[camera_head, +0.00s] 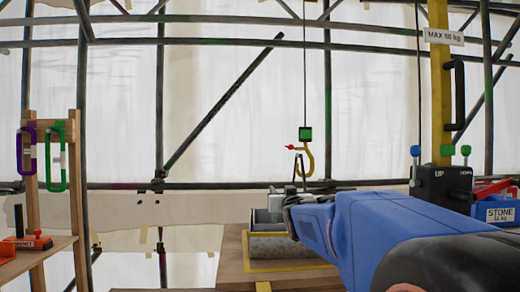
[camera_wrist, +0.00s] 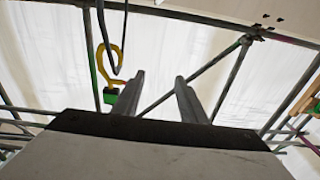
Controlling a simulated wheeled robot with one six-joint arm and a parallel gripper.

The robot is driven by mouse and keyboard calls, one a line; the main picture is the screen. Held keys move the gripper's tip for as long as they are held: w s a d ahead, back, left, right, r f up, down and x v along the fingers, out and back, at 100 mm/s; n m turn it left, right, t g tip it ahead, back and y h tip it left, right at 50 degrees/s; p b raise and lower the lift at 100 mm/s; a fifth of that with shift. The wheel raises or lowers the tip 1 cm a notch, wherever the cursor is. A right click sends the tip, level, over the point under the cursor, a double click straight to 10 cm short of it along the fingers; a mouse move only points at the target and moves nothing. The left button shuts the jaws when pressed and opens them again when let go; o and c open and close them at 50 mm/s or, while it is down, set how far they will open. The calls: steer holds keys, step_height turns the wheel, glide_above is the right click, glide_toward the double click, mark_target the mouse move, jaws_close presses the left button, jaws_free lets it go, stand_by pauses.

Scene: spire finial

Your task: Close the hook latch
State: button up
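The yellow hook (camera_head: 309,160) hangs below a green block (camera_head: 305,134) on a thin dark line. A small red piece (camera_head: 290,147), which looks like the latch or its tip, sticks out to the left at the hook's top. A thin dark loop (camera_head: 297,166) shows at the hook's opening. In the head view my gripper (camera_head: 290,199) is below the hook.
A yellow post (camera_head: 439,90) with a control box (camera_head: 443,185) stands right. A wooden rack (camera_head: 78,200) with purple and green links stands left. Scaffold poles cross behind.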

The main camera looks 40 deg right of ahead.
mark_target(291, 148)
steer(key=d+r+t+h, duration=0.2)
steer(key=d+r+t, duration=0.1)
steer(key=d+r, duration=0.5)
steer(key=x, duration=1.7)
steer(key=shift+s+d+r, duration=0.25)
steer(key=shift+s+d, duration=0.1)
steer(key=shift+s, duration=0.05)
jaws_close()
